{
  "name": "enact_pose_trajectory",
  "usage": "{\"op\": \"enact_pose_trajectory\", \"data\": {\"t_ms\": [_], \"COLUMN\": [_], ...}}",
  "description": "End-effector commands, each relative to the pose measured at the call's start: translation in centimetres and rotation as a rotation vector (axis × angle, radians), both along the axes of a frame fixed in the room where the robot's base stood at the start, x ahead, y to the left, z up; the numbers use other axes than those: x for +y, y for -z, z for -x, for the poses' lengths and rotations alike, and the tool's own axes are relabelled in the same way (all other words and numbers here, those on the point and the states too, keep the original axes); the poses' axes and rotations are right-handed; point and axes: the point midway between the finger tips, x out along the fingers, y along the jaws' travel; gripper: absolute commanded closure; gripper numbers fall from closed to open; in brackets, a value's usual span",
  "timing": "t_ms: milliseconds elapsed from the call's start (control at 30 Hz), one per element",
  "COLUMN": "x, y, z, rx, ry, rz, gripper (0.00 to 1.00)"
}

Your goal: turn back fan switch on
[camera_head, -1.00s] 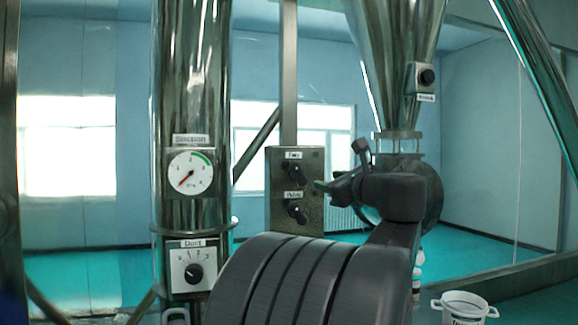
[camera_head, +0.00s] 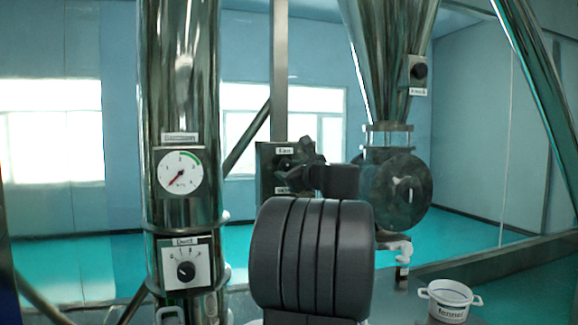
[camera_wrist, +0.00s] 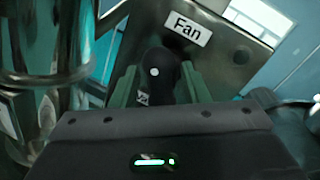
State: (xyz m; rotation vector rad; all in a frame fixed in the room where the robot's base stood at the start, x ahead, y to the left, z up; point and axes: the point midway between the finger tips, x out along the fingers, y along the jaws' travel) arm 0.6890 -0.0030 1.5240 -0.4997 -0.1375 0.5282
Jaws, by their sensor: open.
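The switch panel (camera_head: 265,188) is a dark metal box on a post, with a "Fan" label (camera_head: 284,151) at its top. My gripper (camera_head: 297,152) is in front of the panel and hides the fan knob and most of the lower switch in the head view. In the wrist view, the black fan knob (camera_wrist: 158,72) with a white dot stands beside the "Fan" label (camera_wrist: 188,28). My gripper (camera_wrist: 157,84) is open, with one green finger on each side of the knob. I cannot tell whether the fingers touch it.
A steel duct with a suction gauge (camera_head: 179,172) and a "Duct" dial (camera_head: 186,265) stands on the left. A steel hopper (camera_head: 390,60) with a black knob (camera_head: 419,71) is at the right. A white tub (camera_head: 449,299) sits at the lower right.

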Motion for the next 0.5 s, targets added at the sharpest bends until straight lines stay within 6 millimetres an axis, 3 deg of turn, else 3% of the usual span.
{"op": "enact_pose_trajectory", "data": {"t_ms": [367, 500], "x": [0.25, 0.25], "y": [0.05, 0.04], "z": [-0.45, -0.43], "rx": [0.000, 0.000], "ry": [0.000, 0.000], "rz": [0.000, 0.000], "gripper": [0.61, 0.88]}}
